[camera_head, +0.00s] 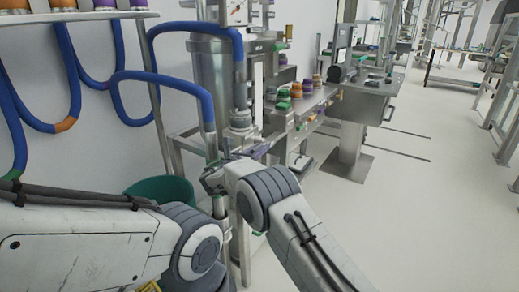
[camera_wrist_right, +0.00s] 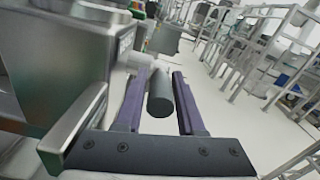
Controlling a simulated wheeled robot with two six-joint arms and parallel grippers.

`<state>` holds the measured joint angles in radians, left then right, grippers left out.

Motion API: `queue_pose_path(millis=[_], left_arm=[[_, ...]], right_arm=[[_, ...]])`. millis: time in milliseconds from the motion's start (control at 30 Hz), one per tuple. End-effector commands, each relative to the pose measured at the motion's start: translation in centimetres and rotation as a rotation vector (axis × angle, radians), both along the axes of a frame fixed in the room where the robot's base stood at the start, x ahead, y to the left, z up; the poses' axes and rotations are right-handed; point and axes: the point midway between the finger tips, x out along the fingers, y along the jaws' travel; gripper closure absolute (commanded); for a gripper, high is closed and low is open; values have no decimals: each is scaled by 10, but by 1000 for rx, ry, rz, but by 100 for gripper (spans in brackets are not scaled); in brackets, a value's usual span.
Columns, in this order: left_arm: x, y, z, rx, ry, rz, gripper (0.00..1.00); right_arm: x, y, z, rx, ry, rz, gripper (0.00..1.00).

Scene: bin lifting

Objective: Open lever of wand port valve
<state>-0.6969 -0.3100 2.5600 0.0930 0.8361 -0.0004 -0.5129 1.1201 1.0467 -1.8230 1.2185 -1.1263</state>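In the right wrist view, the two purple fingers of my right gripper (camera_wrist_right: 160,105) are spread apart. A dark cylindrical lever handle (camera_wrist_right: 160,95) lies between them, with a gap on each side. A pale fitting (camera_wrist_right: 140,62) stands just beyond the handle. In the head view, my right gripper (camera_head: 257,150) is beside the lower end of the steel wand port (camera_head: 240,122), mostly hidden by my wrist. The lever cannot be made out there.
A large steel housing (camera_wrist_right: 50,60) fills the left of the wrist view, close to the fingers. Blue hoses (camera_head: 165,80) hang along the left wall. A green bin (camera_head: 160,190) stands behind my left arm. Open floor (camera_head: 400,200) lies to the right.

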Motion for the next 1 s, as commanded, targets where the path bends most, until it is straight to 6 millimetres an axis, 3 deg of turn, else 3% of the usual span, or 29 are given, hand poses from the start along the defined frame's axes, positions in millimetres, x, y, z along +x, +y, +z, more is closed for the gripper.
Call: queue_pose_path(millis=[33,67,100,1000], left_arm=[[0,0,0,0,0,0,50],[0,0,0,0,0,0,50],[0,0,0,0,0,0,50],[0,0,0,0,0,0,50]], right_arm=[[0,0,0,0,0,0,85],[0,0,0,0,0,0,97],[0,0,0,0,0,0,100],[0,0,0,1,-1,0,100]])
